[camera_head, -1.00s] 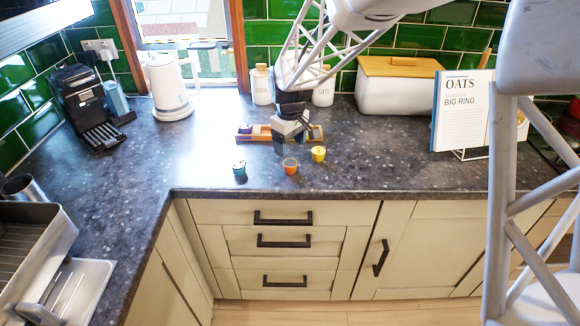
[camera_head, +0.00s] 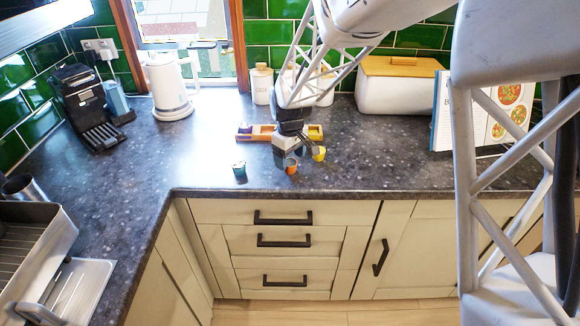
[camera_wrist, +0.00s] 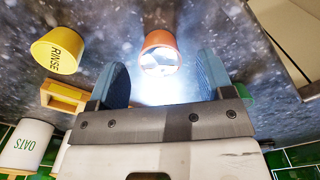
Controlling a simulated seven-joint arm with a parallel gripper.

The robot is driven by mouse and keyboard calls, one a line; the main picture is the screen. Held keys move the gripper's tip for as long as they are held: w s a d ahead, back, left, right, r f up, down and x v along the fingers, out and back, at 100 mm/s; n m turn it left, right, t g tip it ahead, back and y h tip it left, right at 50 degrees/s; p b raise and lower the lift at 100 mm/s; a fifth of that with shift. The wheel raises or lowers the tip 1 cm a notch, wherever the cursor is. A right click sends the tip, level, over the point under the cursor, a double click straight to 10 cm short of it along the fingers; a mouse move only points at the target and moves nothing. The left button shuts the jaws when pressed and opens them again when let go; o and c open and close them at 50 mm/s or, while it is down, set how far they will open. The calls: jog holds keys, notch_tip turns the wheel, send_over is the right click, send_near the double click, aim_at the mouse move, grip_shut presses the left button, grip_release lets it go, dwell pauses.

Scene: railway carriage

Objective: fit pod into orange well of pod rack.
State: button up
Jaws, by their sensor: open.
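The orange pod (camera_head: 291,168) stands on the dark worktop in front of the rack. In the wrist view the orange pod (camera_wrist: 160,41) shows between my two blue fingertips, with a gap on each side. My gripper (camera_head: 289,158) is open, low over the worktop at this pod; it also shows in the wrist view (camera_wrist: 165,65). The pod rack (camera_head: 263,132) lies behind, its middle hidden by my gripper. A dark pod (camera_head: 245,128) sits at its left end. I cannot make out the orange well. Part of the rack (camera_wrist: 64,95) shows in the wrist view.
A yellow pod (camera_head: 319,153) stands close right of the gripper; it reads RINSE in the wrist view (camera_wrist: 58,50). A teal pod (camera_head: 239,169) stands to the left. A kettle (camera_head: 168,85), canisters (camera_head: 262,84) and white bin (camera_head: 396,88) stand behind.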

jog(key=shift+f, duration=0.9)
jog(key=c, duration=1.1)
jog(key=shift+o, duration=0.2)
jog(key=shift+r, duration=0.15)
jog(key=shift+r, duration=0.5)
jog(key=shift+s+d+r, duration=0.1)
jog(key=shift+s+r, duration=0.1)
jog(key=shift+r, duration=0.4)
jog(key=shift+s+r, duration=0.15)
jog(key=shift+r, duration=0.4)
jog(key=s+d+r, duration=0.1)
jog(key=s+d, duration=0.3)
jog(key=s, duration=1)
jog(key=shift+s+r, duration=0.2)
jog(key=shift+s, duration=0.1)
